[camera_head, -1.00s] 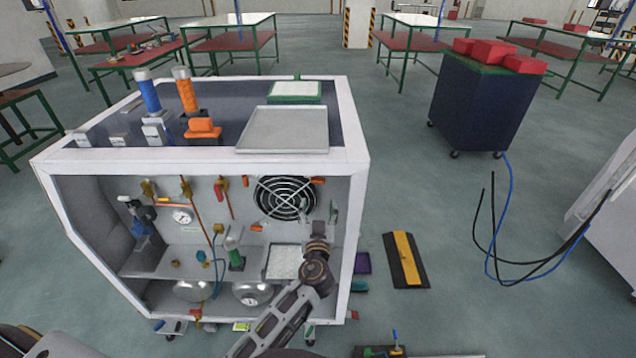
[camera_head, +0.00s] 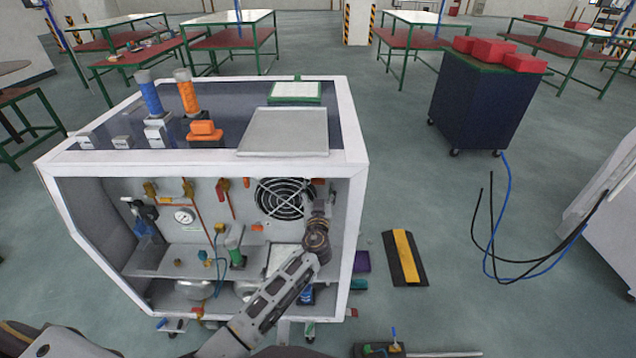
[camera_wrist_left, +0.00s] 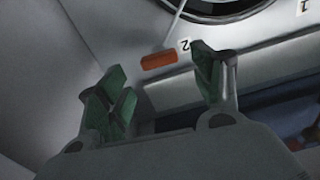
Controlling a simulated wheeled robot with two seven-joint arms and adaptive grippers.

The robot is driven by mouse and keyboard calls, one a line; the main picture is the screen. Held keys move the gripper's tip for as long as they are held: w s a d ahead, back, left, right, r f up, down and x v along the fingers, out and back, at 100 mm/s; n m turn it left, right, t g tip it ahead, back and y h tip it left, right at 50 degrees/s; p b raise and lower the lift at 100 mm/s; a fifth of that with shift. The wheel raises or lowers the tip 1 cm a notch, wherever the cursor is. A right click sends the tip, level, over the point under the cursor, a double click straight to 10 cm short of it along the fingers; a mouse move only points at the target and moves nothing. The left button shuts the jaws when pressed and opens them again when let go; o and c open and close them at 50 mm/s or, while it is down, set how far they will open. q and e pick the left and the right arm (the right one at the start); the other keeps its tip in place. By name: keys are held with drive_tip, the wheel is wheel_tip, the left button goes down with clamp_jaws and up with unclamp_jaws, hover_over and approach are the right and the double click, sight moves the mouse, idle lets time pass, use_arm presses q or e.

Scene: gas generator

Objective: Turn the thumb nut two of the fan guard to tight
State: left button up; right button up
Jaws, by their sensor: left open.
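The fan guard (camera_head: 284,199) is a round wire grille on the back panel inside the white open-front cabinet. An orange-red thumb nut two (camera_wrist_left: 158,60) lies beside a label "2" in the left wrist view, near the rim of the fan guard (camera_wrist_left: 222,12). In the head view, an orange nut (camera_head: 318,181) at the guard's upper right appears to be it. My left gripper (camera_head: 320,193) reaches up beside the guard. In the wrist view, its green fingers (camera_wrist_left: 161,72) are open and empty, with the nut seen between their tips; contact cannot be told. My right gripper is not in view.
The cabinet's right side wall (camera_head: 353,215) is close to my left wrist. Inside are a gauge (camera_head: 184,217), pipes, red valves and a shelf with a green-topped part (camera_head: 235,243). A tray (camera_head: 284,131) lies on top. A blue cart (camera_head: 478,108) stands clear at right.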

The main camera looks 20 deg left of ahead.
sight(318, 182)
use_arm(q)
drive_tip(key=shift+x, duration=1.2)
drive_tip(key=shift+w+a+p, duration=0.15)
drive_tip(key=shift+w+p, duration=0.15)
drive_tip(key=shift+w, duration=0.25)
drive_tip(key=shift+w+a, duration=0.1)
drive_tip(key=shift+w, duration=0.35)
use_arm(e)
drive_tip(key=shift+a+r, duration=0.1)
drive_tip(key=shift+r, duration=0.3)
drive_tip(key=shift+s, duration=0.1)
use_arm(q)
drive_tip(key=c, duration=1)
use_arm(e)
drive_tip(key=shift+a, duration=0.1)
